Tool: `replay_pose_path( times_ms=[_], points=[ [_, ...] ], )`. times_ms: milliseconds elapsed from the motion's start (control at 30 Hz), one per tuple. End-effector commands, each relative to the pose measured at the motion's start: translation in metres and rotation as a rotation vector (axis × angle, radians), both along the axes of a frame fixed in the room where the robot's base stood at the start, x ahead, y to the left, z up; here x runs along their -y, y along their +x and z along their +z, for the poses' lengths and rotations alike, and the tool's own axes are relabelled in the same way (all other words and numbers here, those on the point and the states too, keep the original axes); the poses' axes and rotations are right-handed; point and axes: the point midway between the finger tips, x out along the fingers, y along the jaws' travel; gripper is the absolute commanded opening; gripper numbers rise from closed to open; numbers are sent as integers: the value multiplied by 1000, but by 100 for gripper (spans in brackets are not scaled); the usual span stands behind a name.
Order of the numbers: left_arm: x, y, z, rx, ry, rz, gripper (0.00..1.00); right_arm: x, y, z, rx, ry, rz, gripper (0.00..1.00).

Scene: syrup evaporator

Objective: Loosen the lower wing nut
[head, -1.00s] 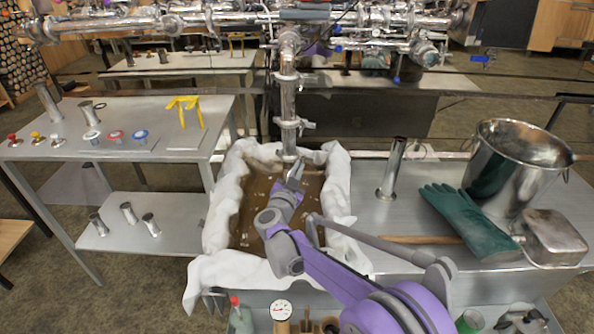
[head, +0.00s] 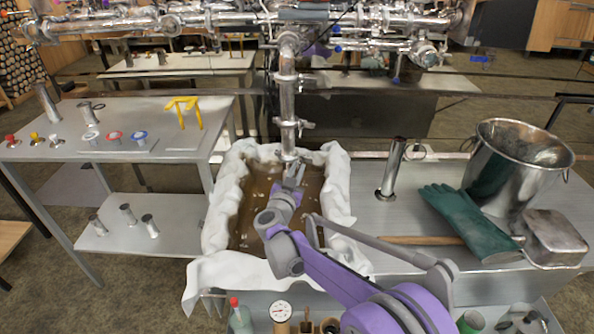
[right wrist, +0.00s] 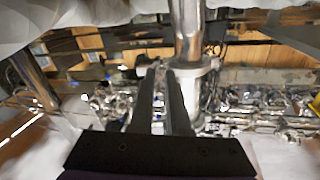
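A steel pipe (head: 287,98) hangs down over the pan, with an upper clamp (head: 287,78) and a lower clamp (head: 289,123). The lower wing nut (head: 307,124) sticks out to the right of the lower clamp. My right gripper (head: 293,170) is below that clamp, over the pan and near the pipe's lower end. In the right wrist view its two fingers (right wrist: 161,72) stand apart with an empty gap. The pipe's flange (right wrist: 195,72) shows just beyond the fingertips, to their right. The wing nut is not clear in that blurred view. My left gripper is not in view.
The cloth-lined pan (head: 217,205) holds brown liquid. To the right are a steel tube (head: 392,168), green glove (head: 462,220), bucket (head: 515,165) and metal box (head: 553,238). A table (head: 190,110) with small fittings and a yellow stand (head: 184,104) is at the left.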

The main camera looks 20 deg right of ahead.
Motion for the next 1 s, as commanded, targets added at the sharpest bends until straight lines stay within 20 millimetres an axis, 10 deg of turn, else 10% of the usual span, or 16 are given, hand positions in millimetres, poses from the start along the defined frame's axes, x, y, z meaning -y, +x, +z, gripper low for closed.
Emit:
replay_pose_path(
  times_ms=[467, 1000],
  points=[
    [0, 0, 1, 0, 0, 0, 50, -3, -4, 0, 1, 1, 1, 36],
    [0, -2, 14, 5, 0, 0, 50, -50, -84, 0, 1, 2, 2, 36]
  ],
)
